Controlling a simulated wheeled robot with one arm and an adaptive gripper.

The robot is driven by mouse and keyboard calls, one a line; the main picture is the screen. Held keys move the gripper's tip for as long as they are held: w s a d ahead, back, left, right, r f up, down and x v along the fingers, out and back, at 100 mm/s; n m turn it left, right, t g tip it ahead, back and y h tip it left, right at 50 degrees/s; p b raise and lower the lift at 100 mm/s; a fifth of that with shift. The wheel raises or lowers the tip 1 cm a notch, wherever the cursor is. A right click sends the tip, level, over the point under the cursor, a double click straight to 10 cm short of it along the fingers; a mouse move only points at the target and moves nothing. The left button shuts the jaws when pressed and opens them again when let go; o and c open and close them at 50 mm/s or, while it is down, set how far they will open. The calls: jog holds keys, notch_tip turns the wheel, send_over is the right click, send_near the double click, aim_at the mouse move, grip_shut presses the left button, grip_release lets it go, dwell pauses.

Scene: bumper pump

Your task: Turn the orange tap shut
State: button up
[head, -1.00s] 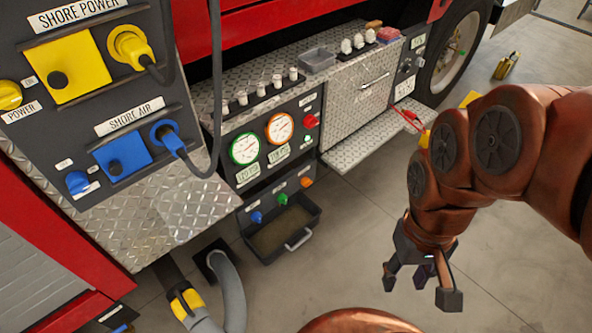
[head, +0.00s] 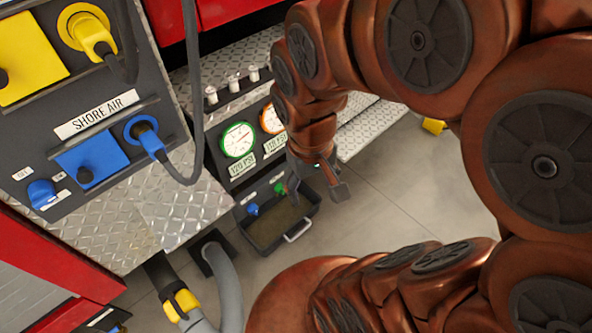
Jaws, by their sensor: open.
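The orange tap is not visible in the head view now; my arm and gripper cover its place at the right end of the tap row. The blue tap (head: 253,209) and the green tap (head: 280,188) show to its left, on the dark panel below the gauges. My gripper (head: 321,184) is open and empty, pointing down in front of the right end of that panel. Whether it touches the orange tap cannot be told.
A dark drip tray (head: 267,245) with a light handle sits below the taps. A grey hose (head: 226,285) runs on the left. The shore power and air panel (head: 75,120) stands at left, with a hanging cable (head: 196,100).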

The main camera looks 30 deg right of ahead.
jog(key=w+d+f+m+t+b, duration=0.1)
jog(key=w+d+f+t+b, duration=0.2)
jog(key=w+d+f+b, duration=0.6)
jog(key=w+d+f+t+b, duration=0.3)
jog(key=w+f+b, duration=0.2)
jog(key=w+f, duration=0.85)
jog(key=w+d+f+m+t+b, duration=0.1)
jog(key=w+d+f+t+b, duration=0.2)
jog(key=w+d+f+b, duration=0.6)
jog(key=w+d+f+m+t+y+b, duration=0.1)
jog(key=w+f+t+b, duration=0.2)
jog(key=f, duration=0.7)
jog(key=w+d+f+m+t+y+b, duration=0.1)
jog(key=w+f+b, duration=0.3)
jog(key=f, duration=0.6)
jog(key=s+d+f+m+t+y+b, duration=0.1)
jog(key=s+d+f+m+t+b, duration=0.3)
jog(key=f+b, duration=0.55)
jog(key=shift+n+t, duration=0.6)
jog(key=shift+w+a+f+b, duration=0.15)
jog(key=shift+w+b, duration=0.3)
jog(key=shift+w, duration=0.65)
jog(key=shift+w+a+f+b, duration=0.1)
jog(key=shift+w+a+b, duration=0.25)
jog(key=shift+w, duration=0.75)
jog(key=shift+w+a+f+b, duration=0.15)
jog(key=shift+w+b, duration=0.35)
jog(key=shift+w, duration=0.6)
jog(key=c, duration=1.1)
